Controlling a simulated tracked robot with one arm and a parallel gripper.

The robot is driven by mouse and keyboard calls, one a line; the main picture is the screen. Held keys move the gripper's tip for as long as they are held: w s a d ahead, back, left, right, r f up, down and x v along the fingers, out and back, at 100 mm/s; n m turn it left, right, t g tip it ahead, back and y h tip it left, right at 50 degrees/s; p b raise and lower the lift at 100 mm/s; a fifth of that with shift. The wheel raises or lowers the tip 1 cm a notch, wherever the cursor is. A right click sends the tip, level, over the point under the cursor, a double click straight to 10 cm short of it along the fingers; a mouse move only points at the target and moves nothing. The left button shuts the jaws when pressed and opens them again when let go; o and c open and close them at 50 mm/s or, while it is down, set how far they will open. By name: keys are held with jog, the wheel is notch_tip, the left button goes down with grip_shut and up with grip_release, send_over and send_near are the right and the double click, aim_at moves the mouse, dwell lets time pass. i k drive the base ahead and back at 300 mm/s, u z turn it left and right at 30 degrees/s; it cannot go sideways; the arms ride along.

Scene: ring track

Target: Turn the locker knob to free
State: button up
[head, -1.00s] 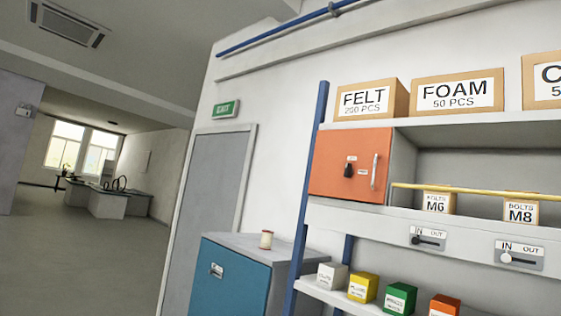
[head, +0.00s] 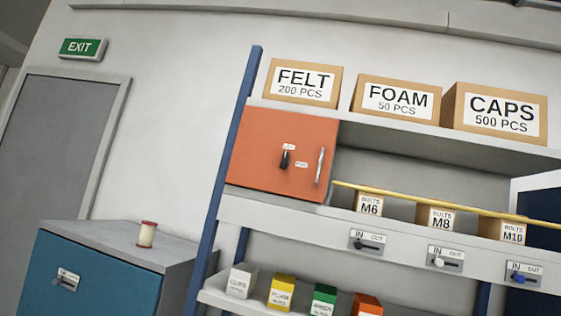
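An orange locker (head: 262,150) sits on the upper left part of the shelf rack, its door shut. A small black knob (head: 285,159) is on its door, tilted slightly from upright, with one small white label above it and another at its lower right. The labels are too small to read surely. A pale vertical handle (head: 320,166) is at the door's right side. My gripper does not show in the head view, so nothing of mine is seen touching the knob.
Boxes marked FELT (head: 302,83), FOAM and CAPS stand on the top shelf. A yellow bar (head: 440,203) runs before the bolt boxes, right of the locker. Below are IN/OUT sliders (head: 369,243). A blue cabinet (head: 95,270) with a spool (head: 147,234) stands at lower left.

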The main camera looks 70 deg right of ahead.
aim_at(285, 160)
jog(key=z, duration=0.55)
jog(key=i, duration=1)
jog(key=z, duration=0.85)
jog(key=i, duration=0.25)
jog(key=z, duration=0.1)
jog(key=k, duration=0.8)
jog(key=z, duration=0.2)
jog(key=i, duration=0.8)
jog(key=u, duration=0.05)
